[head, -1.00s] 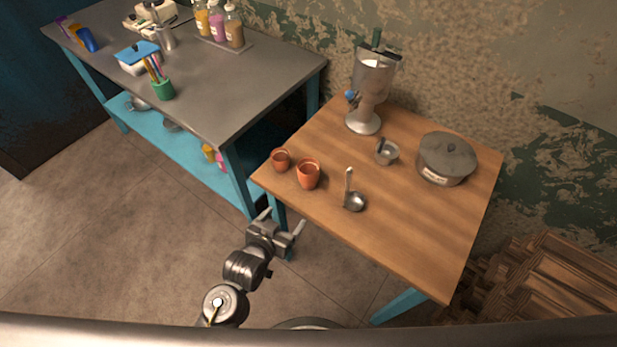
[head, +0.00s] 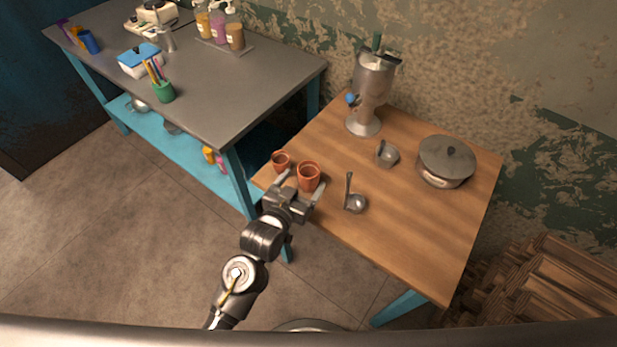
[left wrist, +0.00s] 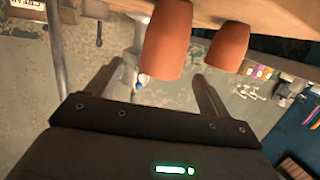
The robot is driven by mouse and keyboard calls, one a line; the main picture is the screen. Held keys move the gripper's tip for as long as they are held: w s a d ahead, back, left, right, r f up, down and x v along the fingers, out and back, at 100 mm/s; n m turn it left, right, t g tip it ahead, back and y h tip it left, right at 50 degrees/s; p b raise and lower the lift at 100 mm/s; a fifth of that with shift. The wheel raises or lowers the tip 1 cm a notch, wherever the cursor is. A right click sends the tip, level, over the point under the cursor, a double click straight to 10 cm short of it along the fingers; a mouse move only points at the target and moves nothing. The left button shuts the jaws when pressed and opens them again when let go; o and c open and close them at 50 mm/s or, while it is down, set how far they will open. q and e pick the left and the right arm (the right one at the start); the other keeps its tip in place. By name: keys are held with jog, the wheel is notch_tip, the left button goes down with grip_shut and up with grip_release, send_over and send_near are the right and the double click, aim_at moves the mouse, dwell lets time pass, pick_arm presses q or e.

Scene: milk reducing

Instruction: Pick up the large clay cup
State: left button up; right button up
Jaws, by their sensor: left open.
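The large clay cup (head: 309,176) stands upright near the left front edge of the wooden table, and a smaller clay cup (head: 281,160) stands to its left. My left gripper (head: 301,182) is open at the near side of the large cup, its fingers pointing toward it. In the left wrist view, the large cup (left wrist: 166,40) appears upside down between and ahead of the two open fingers (left wrist: 160,82). The small cup (left wrist: 229,46) shows to its right, beyond the right finger. I cannot tell whether the fingers touch the large cup. My right gripper is not in view.
On the wooden table (head: 420,230) are a ladle (head: 355,202), a small metal bowl (head: 388,155), a lidded pot (head: 446,160) and a metal dispenser (head: 369,90). A grey workbench (head: 225,95) stands at the left. The table's front right is clear.

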aim_at(309, 171)
pick_arm(q)
jog(key=shift+w+r, duration=0.1)
jog(key=shift+w, duration=0.15)
jog(key=p+x, duration=0.1)
jog(key=x, duration=0.2)
jog(key=shift+w+d, duration=0.15)
jog(key=shift+w, duration=0.2)
jog(key=shift+w+d+f, duration=0.2)
jog(key=shift+w+f, duration=0.05)
jog(key=shift+w, duration=0.2)
jog(key=c, duration=1.1)
jog(key=shift+p, duration=0.3)
